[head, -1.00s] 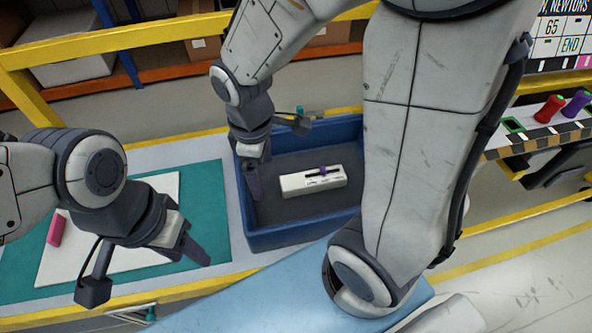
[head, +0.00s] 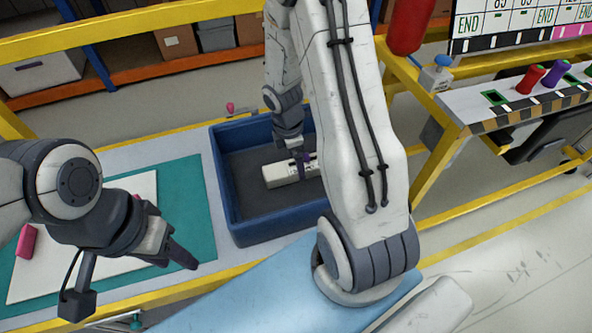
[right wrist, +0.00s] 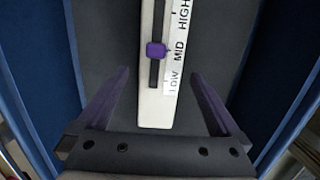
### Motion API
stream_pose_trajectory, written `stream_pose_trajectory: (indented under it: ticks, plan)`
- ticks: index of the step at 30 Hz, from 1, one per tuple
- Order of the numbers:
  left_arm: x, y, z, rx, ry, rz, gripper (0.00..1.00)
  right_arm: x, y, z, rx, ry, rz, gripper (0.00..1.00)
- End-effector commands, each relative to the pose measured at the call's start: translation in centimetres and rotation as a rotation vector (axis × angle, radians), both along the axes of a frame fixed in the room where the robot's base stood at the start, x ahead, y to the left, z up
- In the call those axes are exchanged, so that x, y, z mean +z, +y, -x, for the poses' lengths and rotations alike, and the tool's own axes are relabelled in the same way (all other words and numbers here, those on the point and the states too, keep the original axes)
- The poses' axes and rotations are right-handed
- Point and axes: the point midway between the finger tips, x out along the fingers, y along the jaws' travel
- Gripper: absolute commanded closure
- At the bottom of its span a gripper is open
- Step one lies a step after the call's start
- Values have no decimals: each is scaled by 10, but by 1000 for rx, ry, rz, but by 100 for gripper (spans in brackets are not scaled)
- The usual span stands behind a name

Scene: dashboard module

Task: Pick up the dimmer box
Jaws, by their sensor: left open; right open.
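The dimmer box is a white, long box (head: 281,173) lying in the blue bin in the head view, partly hidden by my right arm. In the right wrist view the dimmer box (right wrist: 157,101) shows a dark slot with a purple slider knob and a label with MID and HIGH. My right gripper (right wrist: 160,85) is open, its purple-grey fingers on either side of the box's near end, apart from it. In the head view it is over the box, its fingertips mostly hidden. My left gripper (head: 150,270) is open and empty over the left mat.
The blue bin (head: 232,213) has raised walls around the box. A teal mat (head: 195,205) with a white sheet (head: 40,275) and a pink block (head: 27,241) lies left. Red (head: 530,79) and purple (head: 556,73) items stand on a right-hand shelf.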

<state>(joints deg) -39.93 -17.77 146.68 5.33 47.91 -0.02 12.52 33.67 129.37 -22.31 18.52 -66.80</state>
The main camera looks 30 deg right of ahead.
Motion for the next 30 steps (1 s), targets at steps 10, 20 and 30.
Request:
stream_pose_trajectory:
  ticks: [10, 20, 30]
  plan:
    - [-12, 0, 0, 0, 0, 0, 52, -32, -4, 1, -1, 0, -1, 0]
    - [-12, 0, 0, 0, 0, 0, 52, -31, -4, 1, -1, -1, -1, 69]
    - [-9, 0, 0, 0, 0, 0, 52, -27, -4, 0, -2, -2, 0, 97]
